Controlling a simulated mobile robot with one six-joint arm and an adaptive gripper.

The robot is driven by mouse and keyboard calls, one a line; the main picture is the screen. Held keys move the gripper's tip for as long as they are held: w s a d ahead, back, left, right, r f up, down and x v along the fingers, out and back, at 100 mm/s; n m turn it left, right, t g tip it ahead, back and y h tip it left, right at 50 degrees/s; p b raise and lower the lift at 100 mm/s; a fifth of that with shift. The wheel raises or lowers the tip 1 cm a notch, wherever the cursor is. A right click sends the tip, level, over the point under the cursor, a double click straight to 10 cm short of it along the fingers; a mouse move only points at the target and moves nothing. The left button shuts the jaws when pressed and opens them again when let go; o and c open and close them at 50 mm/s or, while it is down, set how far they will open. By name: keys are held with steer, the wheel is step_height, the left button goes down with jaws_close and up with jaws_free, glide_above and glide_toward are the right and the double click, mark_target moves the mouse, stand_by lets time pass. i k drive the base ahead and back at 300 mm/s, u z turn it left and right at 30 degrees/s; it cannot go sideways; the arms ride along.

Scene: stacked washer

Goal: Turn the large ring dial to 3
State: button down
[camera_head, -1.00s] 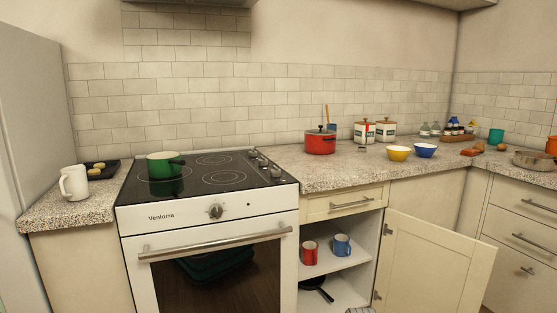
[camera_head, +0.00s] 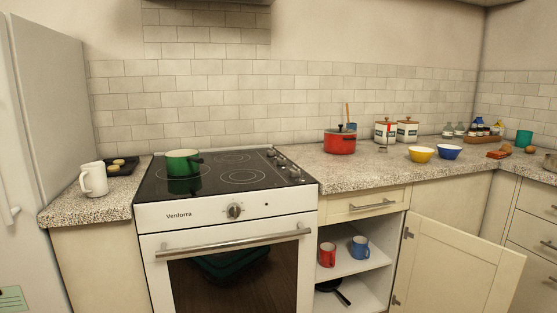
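No washer and no large ring dial that I can identify show in the head view. The only large dial in sight is a round knob (camera_head: 235,210) on the white front panel of the stove (camera_head: 190,224), to the right of the "Venlorra" lettering. Its setting is too small to read. Several small knobs (camera_head: 284,164) stand along the right side of the black cooktop (camera_head: 210,180). My gripper is not in view.
A fridge (camera_head: 45,130) stands at the left. A green pot (camera_head: 183,162) is on the cooktop. A cupboard door (camera_head: 458,265) hangs open to the right of the stove, with a red mug (camera_head: 327,254) and a blue mug (camera_head: 360,247) inside. A red pot (camera_head: 340,142) sits on the counter.

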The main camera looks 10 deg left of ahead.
mark_target(281, 161)
steer(key=u, duration=0.05)
steer(key=k, duration=1.35)
steer(key=u, duration=0.5)
steer(key=i, duration=1)
